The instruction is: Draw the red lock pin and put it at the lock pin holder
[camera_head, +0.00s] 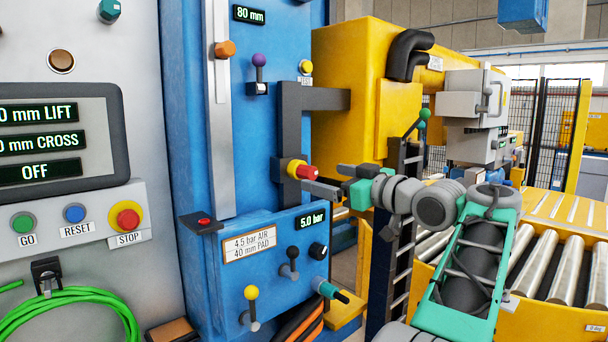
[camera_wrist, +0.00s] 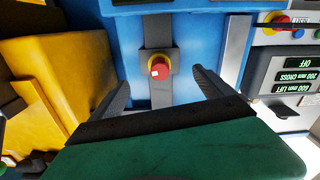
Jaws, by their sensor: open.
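The red lock pin (camera_head: 306,172) shows as a red knob on a yellow collar, set in a dark grey bracket on the blue machine. In the wrist view the red knob (camera_wrist: 159,69) lies between my two fingers, beyond their tips. My gripper (camera_head: 322,178) is open and empty, just right of the knob in the head view. Its fingers also frame the knob in the wrist view (camera_wrist: 160,78).
Below the knob is a blue control box (camera_head: 262,262) with small levers and a 5.0 bar display. A yellow machine body (camera_head: 350,75) stands behind the bracket. A roller conveyor (camera_head: 548,265) is at right. A grey control panel (camera_head: 75,215) is at left.

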